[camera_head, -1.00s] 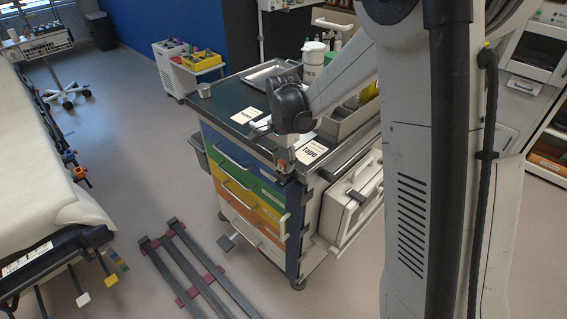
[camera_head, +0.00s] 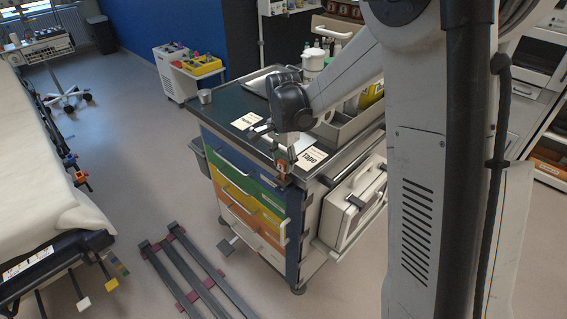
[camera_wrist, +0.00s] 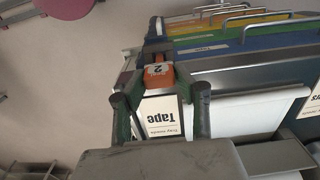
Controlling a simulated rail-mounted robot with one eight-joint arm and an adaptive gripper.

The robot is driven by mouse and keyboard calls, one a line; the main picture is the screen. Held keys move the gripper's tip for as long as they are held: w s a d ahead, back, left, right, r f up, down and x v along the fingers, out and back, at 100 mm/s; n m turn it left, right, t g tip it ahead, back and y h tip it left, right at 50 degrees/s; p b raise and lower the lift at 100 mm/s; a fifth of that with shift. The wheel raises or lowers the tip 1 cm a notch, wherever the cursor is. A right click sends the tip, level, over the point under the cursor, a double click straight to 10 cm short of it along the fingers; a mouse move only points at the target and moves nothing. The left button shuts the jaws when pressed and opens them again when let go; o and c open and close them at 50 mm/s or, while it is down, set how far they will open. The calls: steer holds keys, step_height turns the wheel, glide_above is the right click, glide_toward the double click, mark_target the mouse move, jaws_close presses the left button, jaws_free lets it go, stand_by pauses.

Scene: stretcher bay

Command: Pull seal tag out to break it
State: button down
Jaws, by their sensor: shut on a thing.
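In the head view my gripper (camera_head: 284,172) points down at the near top corner of the drawer cart (camera_head: 232,103), and the orange of the tag shows small there. The wrist view shows a dark part just beyond the tag. I cannot tell whether the tag is still joined to the cart.
A white "Tape" card (camera_head: 311,159) lies on the cart top close to my gripper. Coloured drawers with bar handles (camera_head: 238,160) face left. A white case (camera_head: 352,205) hangs on the cart's right side. A grey rail frame (camera_head: 190,270) lies on the floor; a stretcher (camera_head: 40,170) stands left.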

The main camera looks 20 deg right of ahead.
steer(key=shift+r+p, duration=0.9)
steer(key=shift+r, duration=1.15)
steer(key=shift+r+p, duration=0.5)
steer(key=shift+r, duration=1)
